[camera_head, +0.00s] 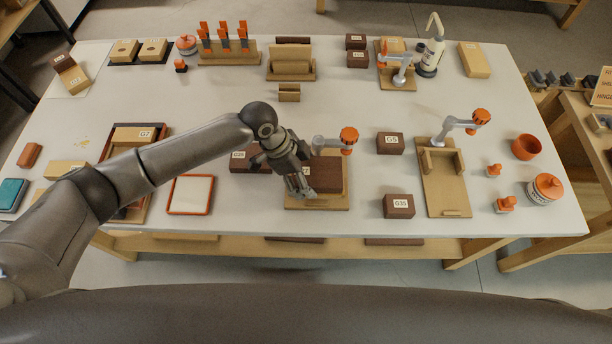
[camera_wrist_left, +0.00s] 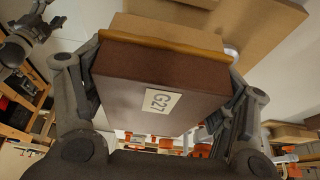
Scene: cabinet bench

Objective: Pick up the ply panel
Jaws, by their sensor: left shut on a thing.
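My left gripper (camera_head: 300,190) is over the wooden fixture (camera_head: 320,205) near the front middle of the bench. In the left wrist view its fingers (camera_wrist_left: 160,95) are shut on the sides of a dark brown block (camera_wrist_left: 125,84) labelled G27. The block also shows in the head view (camera_head: 327,176), partly hidden by the gripper. I cannot tell whether it touches the fixture. A thin golden-brown strip (camera_wrist_left: 165,39) runs along its far edge. No piece is clearly marked as the ply panel. A grey gripper, seemingly my right one (camera_wrist_left: 36,26), shows at the wrist view's upper left.
An orange-knobbed clamp (camera_head: 348,140) stands right behind the block. Brown blocks G5 (camera_head: 390,143) and G35 (camera_head: 398,206) lie to the right, before a second clamp fixture (camera_head: 446,190). An orange-rimmed tray (camera_head: 190,194) lies left. The bench centre behind is mostly clear.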

